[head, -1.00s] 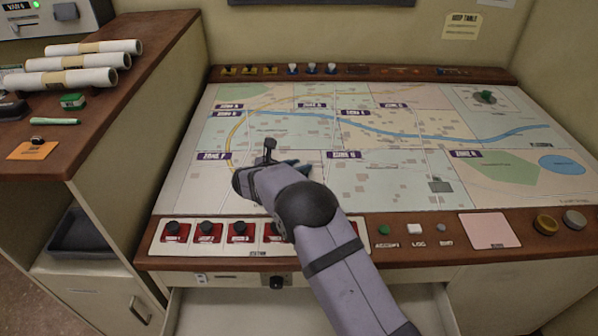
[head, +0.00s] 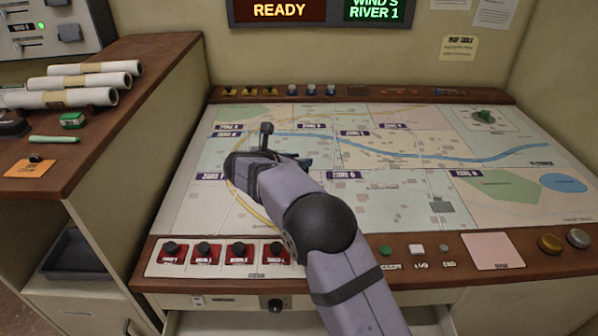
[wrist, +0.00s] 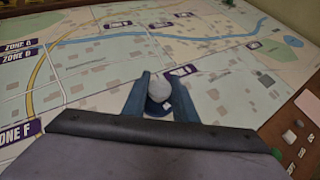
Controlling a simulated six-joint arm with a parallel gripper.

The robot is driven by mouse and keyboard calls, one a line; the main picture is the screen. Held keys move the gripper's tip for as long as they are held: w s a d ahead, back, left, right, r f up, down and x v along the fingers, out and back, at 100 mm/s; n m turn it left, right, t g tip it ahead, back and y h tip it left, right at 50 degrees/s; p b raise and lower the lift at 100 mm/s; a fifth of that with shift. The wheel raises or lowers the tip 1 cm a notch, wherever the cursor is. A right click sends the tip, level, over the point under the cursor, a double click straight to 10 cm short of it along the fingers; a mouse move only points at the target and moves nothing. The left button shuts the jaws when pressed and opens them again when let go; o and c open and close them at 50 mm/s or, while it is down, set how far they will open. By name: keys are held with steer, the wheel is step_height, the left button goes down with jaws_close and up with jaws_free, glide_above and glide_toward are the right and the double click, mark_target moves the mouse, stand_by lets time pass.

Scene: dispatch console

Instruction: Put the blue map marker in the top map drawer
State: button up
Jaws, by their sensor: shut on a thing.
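My gripper (head: 304,162) is above the left-centre of the map table, its tips partly hidden behind its own wrist in the head view. In the wrist view its two blue-grey fingers (wrist: 158,94) are shut on the blue map marker (wrist: 159,88), which shows a pale round top and a dark blue base. It is held above the map. The top map drawer (head: 205,323) is below the table's front edge and appears pulled out, with part of its pale inside showing at the bottom of the head view. My arm hides some of it.
Three blue-and-white pieces (head: 311,90) and several yellow-and-black ones (head: 245,91) stand on the back rail. A green piece (head: 484,115) sits at the map's back right. Red switches (head: 205,254) line the front left. Paper rolls (head: 82,83) lie on the left cabinet.

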steer(key=shift+r, duration=0.15)
step_height(320, 180, up, 5)
steer(key=shift+r, duration=0.1)
steer(key=s+a+m+h+b, duration=0.15)
steer(key=s+a, duration=0.35)
steer(key=s, duration=0.6)
steer(key=s+a+y+b, duration=0.1)
steer(key=s+a+b, duration=0.25)
steer(key=s, duration=0.75)
steer(key=s+d+g+h+b, duration=0.1)
steer(key=s+d+b, duration=0.15)
steer(key=s, duration=0.85)
steer(key=s+d+g+h+b, duration=0.1)
steer(key=s+d+b, duration=0.15)
steer(key=s, duration=0.85)
steer(key=shift+m, duration=0.45)
steer(key=shift+w+f, duration=0.15)
steer(key=shift+f, duration=20.9)
